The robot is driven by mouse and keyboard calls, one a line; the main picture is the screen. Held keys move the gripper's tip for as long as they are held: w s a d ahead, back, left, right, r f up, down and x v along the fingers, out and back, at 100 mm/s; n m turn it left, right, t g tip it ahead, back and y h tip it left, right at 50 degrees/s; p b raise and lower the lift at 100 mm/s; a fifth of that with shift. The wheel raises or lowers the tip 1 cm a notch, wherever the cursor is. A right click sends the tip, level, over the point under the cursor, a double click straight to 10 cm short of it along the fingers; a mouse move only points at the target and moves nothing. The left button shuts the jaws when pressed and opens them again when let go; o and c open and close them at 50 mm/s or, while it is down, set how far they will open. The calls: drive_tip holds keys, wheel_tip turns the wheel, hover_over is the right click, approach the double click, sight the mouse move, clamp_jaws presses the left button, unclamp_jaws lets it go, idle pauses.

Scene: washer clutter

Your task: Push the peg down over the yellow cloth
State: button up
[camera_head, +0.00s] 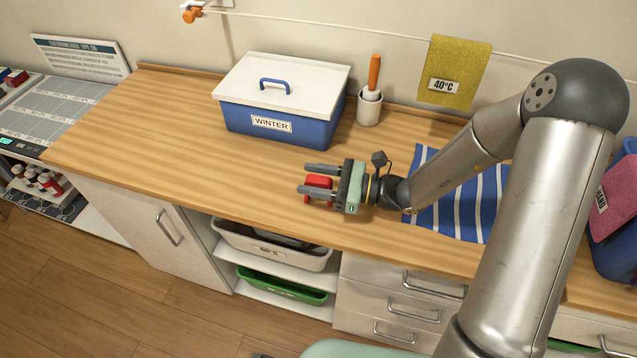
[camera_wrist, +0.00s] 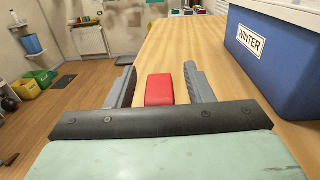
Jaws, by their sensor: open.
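The yellow cloth (camera_head: 460,60) hangs over a thin line along the wall and bears a 40°C label. An orange peg (camera_head: 192,15) is at the line's left end, well apart from the cloth; no peg shows on the cloth. My gripper (camera_head: 304,178) is over the wooden counter's front part, pointing left, below and left of the cloth in the picture. Its fingers are apart, as the wrist view (camera_wrist: 160,68) also shows. A red block (camera_wrist: 160,90) shows between the fingers, with gaps on both sides. I cannot tell what it rests on.
A blue box with a white lid (camera_head: 285,95), labelled WINTER, stands behind my gripper. A white cup (camera_head: 369,110) with an orange-handled tool stands right of it. A blue striped cloth (camera_head: 445,215) lies under my arm. The counter's left part (camera_head: 140,120) is clear.

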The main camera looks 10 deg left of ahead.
drive_tip(key=shift+a, duration=0.5)
clamp_jaws()
